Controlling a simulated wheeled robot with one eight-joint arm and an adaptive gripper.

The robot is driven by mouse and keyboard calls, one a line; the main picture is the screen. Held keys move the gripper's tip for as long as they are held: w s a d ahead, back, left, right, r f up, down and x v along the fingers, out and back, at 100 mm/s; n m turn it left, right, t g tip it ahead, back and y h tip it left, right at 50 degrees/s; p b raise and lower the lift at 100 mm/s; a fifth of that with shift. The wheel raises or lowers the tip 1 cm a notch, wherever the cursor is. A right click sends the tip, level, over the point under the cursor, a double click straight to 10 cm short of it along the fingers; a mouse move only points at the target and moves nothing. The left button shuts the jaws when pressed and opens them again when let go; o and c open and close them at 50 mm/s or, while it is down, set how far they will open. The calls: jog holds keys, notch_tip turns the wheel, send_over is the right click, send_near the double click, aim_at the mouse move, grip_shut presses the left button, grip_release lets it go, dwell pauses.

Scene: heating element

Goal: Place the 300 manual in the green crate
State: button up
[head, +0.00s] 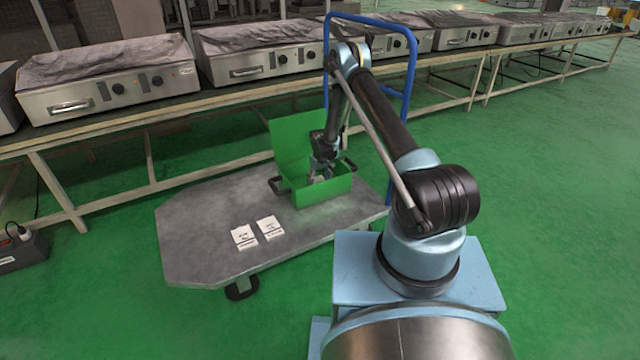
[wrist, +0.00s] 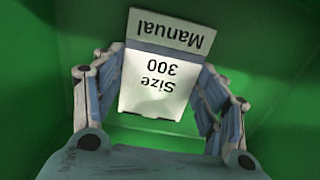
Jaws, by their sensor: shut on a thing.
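The 300 manual (wrist: 158,80) is a small white booklet with a grey title strip, reading "Manual Size 300" upside down in the wrist view. My gripper (wrist: 160,92) is shut on it, with one finger on each side. The green crate (head: 322,189) stands on the cart with its lid raised at the back. In the head view my gripper (head: 322,172) is down at the crate's opening. Green crate surfaces surround the manual in the wrist view. Whether the manual touches the crate's bottom I cannot tell.
Two other white booklets, a left one (head: 243,236) and a right one (head: 270,228), lie on the grey cart (head: 200,215). The cart's blue handle (head: 411,80) rises behind my arm. A long bench with several steel heating units (head: 110,78) runs behind.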

jog(key=shift+f, duration=0.1)
jog(key=o, duration=1.1)
